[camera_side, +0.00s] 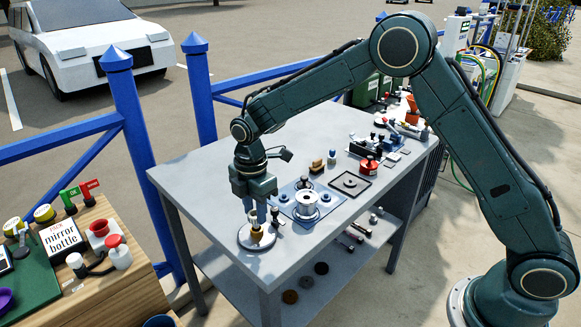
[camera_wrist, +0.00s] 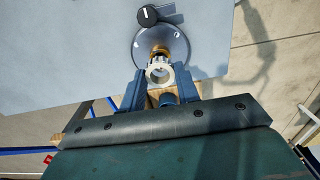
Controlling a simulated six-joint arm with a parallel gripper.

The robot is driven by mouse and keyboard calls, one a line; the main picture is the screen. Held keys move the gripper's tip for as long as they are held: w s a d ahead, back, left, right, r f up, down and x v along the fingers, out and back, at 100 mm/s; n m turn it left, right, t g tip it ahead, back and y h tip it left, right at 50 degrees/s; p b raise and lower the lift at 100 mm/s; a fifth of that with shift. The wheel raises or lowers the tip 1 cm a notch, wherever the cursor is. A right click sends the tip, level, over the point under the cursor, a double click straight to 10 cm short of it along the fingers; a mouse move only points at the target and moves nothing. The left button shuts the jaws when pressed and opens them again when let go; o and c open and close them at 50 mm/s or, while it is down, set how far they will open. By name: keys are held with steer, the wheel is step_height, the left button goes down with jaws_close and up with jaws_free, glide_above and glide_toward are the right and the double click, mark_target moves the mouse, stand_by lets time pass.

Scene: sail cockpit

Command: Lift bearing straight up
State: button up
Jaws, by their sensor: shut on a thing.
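My gripper (camera_side: 258,212) points down over a round metal plate (camera_side: 243,238) near the table's front left corner. In the wrist view, my gripper (camera_wrist: 160,80) is shut on a pale ring, which I take as the bearing (camera_wrist: 151,73). A brass-coloured post (camera_wrist: 160,50) shows just beyond the ring, over the round plate (camera_wrist: 145,47). The brass part (camera_side: 256,234) also shows below the fingers in the side view. The ring is not clear in the side view, so I cannot tell whether it still touches the post.
A black knob (camera_wrist: 148,15) stands by the round plate. A blue plate with a white spool (camera_side: 306,203) and a dark square tray (camera_side: 362,191) lie to the right. Small parts stand farther back. A blue railing (camera_side: 128,130) runs behind the table. The table's left part (camera_side: 205,180) is clear.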

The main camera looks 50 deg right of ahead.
step_height(320, 180, up, 17)
stand_by(0.4)
steer(key=shift+r, duration=0.25)
stand_by(0.5)
steer(key=shift+r, duration=1.8)
